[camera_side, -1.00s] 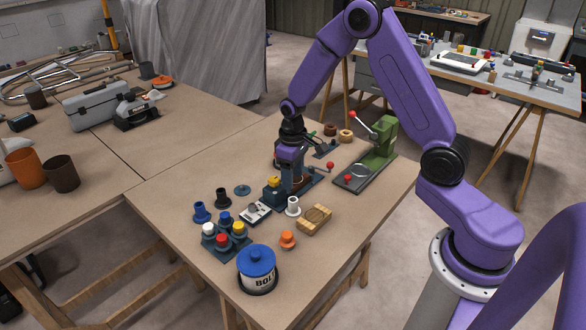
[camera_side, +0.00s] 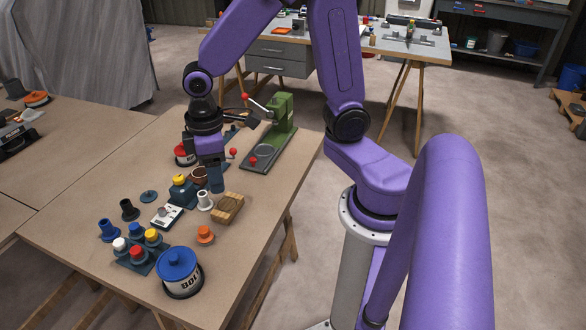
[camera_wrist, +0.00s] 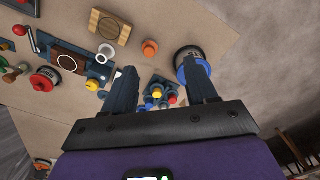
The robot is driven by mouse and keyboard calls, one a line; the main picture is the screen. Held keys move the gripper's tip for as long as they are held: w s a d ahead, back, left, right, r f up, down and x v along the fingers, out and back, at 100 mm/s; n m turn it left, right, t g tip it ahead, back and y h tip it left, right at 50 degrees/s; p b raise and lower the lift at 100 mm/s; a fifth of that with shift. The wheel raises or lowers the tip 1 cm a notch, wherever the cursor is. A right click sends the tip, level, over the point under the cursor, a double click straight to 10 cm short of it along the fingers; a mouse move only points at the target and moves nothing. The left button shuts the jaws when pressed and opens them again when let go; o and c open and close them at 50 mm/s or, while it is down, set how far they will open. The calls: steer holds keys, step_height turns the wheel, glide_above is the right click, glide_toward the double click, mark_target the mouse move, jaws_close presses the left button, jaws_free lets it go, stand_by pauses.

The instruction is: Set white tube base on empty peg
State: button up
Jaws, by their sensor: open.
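The white tube base (camera_side: 205,200) stands upright on the bench, a flanged tube just in front of my gripper (camera_side: 216,186). In the wrist view it shows as a white ring (camera_wrist: 107,51), left of the left finger's tip. My gripper (camera_wrist: 162,70) is open, fingers apart, with nothing held between them. A dark teal peg stand (camera_side: 139,266) at front left bears white, blue, red and yellow tops. Part of it shows between the fingers in the wrist view (camera_wrist: 160,90). I cannot tell which peg is empty.
A wooden block (camera_side: 228,208) and an orange flanged piece (camera_side: 205,235) are close by on the right. A blue-lidded tin (camera_side: 179,270) stands at the front. A yellow-knobbed box (camera_side: 181,190) and a white meter (camera_side: 167,215) lie left. A green press (camera_side: 280,125) stands behind.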

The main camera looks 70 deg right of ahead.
steer(key=s+r+n, duration=0.2)
steer(key=s, duration=0.6)
steer(key=s+d+r+n, duration=0.1)
steer(key=s+r+n, duration=0.1)
steer(key=s, duration=0.6)
steer(key=shift+n, duration=0.3)
steer(key=shift+s+d, duration=0.25)
steer(key=shift+s, duration=0.15)
steer(key=shift+c, duration=1.2)
steer(key=shift+w, duration=0.1)
